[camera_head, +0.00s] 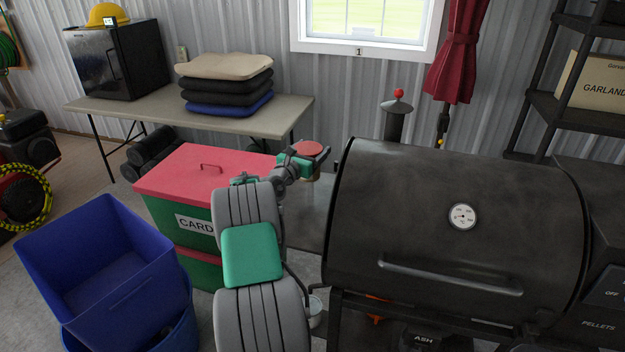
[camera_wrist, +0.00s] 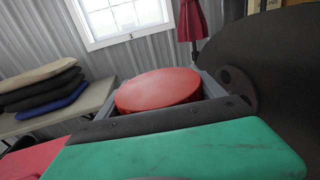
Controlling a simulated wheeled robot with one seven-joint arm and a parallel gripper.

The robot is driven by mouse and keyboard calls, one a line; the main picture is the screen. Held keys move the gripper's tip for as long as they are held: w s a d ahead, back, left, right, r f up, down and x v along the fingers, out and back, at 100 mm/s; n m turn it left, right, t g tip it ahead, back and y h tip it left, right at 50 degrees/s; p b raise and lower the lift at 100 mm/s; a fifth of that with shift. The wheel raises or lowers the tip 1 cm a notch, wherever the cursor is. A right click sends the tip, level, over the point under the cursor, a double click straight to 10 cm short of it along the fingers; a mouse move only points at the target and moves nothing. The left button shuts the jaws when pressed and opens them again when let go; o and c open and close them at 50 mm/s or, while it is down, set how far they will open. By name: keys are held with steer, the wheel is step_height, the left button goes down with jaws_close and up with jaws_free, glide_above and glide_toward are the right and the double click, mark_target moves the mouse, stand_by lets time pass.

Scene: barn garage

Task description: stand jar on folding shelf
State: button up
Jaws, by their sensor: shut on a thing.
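A jar with a red lid (camera_head: 308,149) is held in my gripper (camera_head: 312,158). Its brownish lower part shows just below the lid in the head view. In the wrist view the red lid (camera_wrist: 158,91) fills the space between the dark finger pads, and the jar's body is hidden. The jar looks about upright. A dark flat shelf (camera_head: 305,225) sticks out from the left side of the black grill; I take it for the folding shelf. The jar is over or near its far part, and I cannot tell whether it touches. My arm hides the shelf's left part.
The black grill barrel (camera_head: 450,245) stands close at the right of my gripper. A red-lidded green box (camera_head: 195,172) is at the left, with blue bins (camera_head: 95,255) nearer. Behind, a folding table (camera_head: 150,107) holds stacked cushions (camera_head: 225,85) and a black fridge.

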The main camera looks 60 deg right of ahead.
step_height(320, 180, down, 9)
steer(key=shift+w+f, duration=0.1)
steer(key=shift+f, duration=0.05)
steer(key=o, duration=1.6)
